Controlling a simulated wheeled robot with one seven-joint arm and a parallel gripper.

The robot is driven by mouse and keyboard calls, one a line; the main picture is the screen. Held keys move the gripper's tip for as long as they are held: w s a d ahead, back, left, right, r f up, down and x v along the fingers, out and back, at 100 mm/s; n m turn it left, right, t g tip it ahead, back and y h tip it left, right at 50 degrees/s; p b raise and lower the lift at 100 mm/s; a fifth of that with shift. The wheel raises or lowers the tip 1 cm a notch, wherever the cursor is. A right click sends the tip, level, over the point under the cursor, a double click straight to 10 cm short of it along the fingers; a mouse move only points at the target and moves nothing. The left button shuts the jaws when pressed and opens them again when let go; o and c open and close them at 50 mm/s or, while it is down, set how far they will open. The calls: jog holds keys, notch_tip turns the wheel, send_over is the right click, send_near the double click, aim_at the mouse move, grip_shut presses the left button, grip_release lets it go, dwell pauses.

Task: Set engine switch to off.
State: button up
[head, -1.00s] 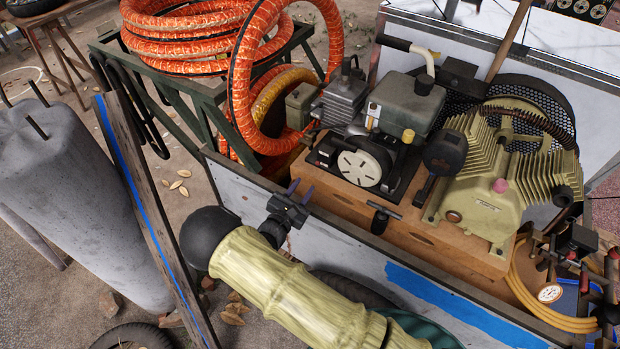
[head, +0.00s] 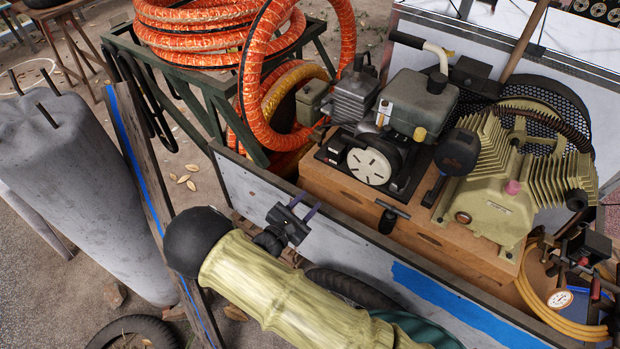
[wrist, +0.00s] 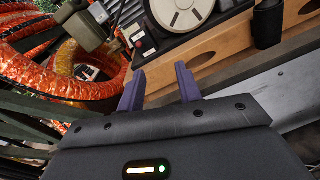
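The engine (head: 372,125) sits on a wooden base in the cart, with a round white starter cover (head: 369,166). Beside the cover is a small black box (head: 336,151). In the wrist view this box (wrist: 143,42) shows red and white marks and looks like the engine switch. Its setting is too small to read. My gripper (head: 305,207) is in front of the cart's side panel, outside the cart and apart from the engine. Its two purple fingers are spread with nothing between them, as the wrist view also shows (wrist: 158,74).
Orange hose coils (head: 262,90) lie left of the engine. The ribbed compressor (head: 495,195) is on the right.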

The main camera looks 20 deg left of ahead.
jog(key=s+d+r+m+g+h, duration=0.25)
jog(key=d+m+g, duration=0.45)
jog(key=d, duration=0.4)
jog(key=s+d+r+m+g+h, duration=0.1)
jog(key=d+r+m+g, duration=0.2)
jog(key=d+m+g, duration=0.6)
jog(key=s+d+r+m+t+y, duration=0.2)
jog(key=s+d+r+m+y, duration=0.4)
jog(key=d+r+m+y, duration=0.3)
notch_tip(320, 180, up, 3)
jog(key=d+m, duration=0.1)
jog(key=m, duration=0.2)
jog(key=shift+s+d+f+m+y, duration=0.15)
jog(key=shift+s+d+m+y, duration=0.05)
jog(key=shift+s+m+y, duration=0.15)
jog(key=shift+w+d, duration=0.1)
jog(key=shift+d, duration=0.05)
